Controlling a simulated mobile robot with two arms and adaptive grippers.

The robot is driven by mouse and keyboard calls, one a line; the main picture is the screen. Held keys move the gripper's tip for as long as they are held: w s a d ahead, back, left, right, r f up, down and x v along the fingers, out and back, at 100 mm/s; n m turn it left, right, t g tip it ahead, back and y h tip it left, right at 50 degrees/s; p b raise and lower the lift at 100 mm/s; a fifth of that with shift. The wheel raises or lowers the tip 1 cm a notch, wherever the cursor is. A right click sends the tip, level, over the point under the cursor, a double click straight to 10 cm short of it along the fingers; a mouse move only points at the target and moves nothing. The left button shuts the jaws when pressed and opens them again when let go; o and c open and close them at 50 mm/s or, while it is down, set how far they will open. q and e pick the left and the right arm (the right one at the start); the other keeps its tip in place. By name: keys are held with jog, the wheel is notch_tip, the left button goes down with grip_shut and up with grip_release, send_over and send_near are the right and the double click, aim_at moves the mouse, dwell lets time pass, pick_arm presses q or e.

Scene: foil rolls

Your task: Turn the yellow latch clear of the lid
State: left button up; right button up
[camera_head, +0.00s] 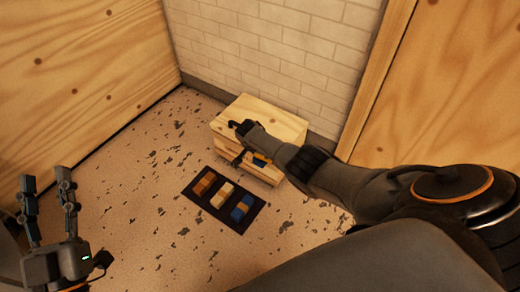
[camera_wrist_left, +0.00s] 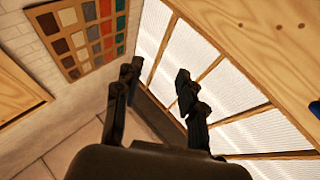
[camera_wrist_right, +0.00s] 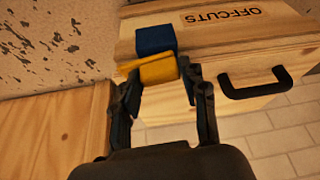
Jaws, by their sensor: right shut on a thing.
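The wooden box (camera_head: 228,152) stands against the brick wall, with its lid (camera_head: 270,112) down. In the right wrist view the box bears an OFFCUTS label (camera_wrist_right: 222,15) and a black handle (camera_wrist_right: 256,86). The yellow latch (camera_wrist_right: 150,72) lies between the fingers of my right gripper (camera_wrist_right: 160,80), which is shut on it. A blue block-like part (camera_wrist_right: 155,40) sits right beside the latch. The latch shows small in the head view (camera_head: 262,157). Whether it still overlaps the lid I cannot tell. My left gripper (camera_head: 47,190) is open and empty, away from the box.
A dark tray (camera_head: 232,206) with brown, pale and blue blocks lies on the speckled floor in front of the box. Wooden panels (camera_head: 75,60) stand left and right. The left wrist view shows a board of colour samples (camera_wrist_left: 85,35) and a window (camera_wrist_left: 225,90).

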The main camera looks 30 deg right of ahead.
pick_arm(q)
jog(key=shift+s+a+r+t+h+b, duration=0.1)
jog(key=shift+s+r+t+h+b, duration=0.05)
jog(key=shift+s+r+t, duration=0.5)
jog(key=shift+s+d+r+t+h+b, duration=0.15)
jog(key=shift+s+r+t, duration=0.25)
jog(key=shift+r, duration=0.4)
jog(key=shift+s+a+r+t+h+b, duration=0.1)
jog(key=shift+s+a+r+t+b, duration=0.05)
jog(key=shift+s+r+t, duration=0.45)
pick_arm(e)
jog(key=shift+m+g, duration=0.4)
jog(key=shift+m, duration=0.7)
pick_arm(q)
jog(key=shift+w+r, duration=0.1)
jog(key=shift+w, duration=0.05)
pick_arm(e)
jog(key=o, duration=1.1)
jog(key=shift+o, duration=0.2)
jog(key=v, duration=1.2)
jog(key=shift+a, duration=0.15)
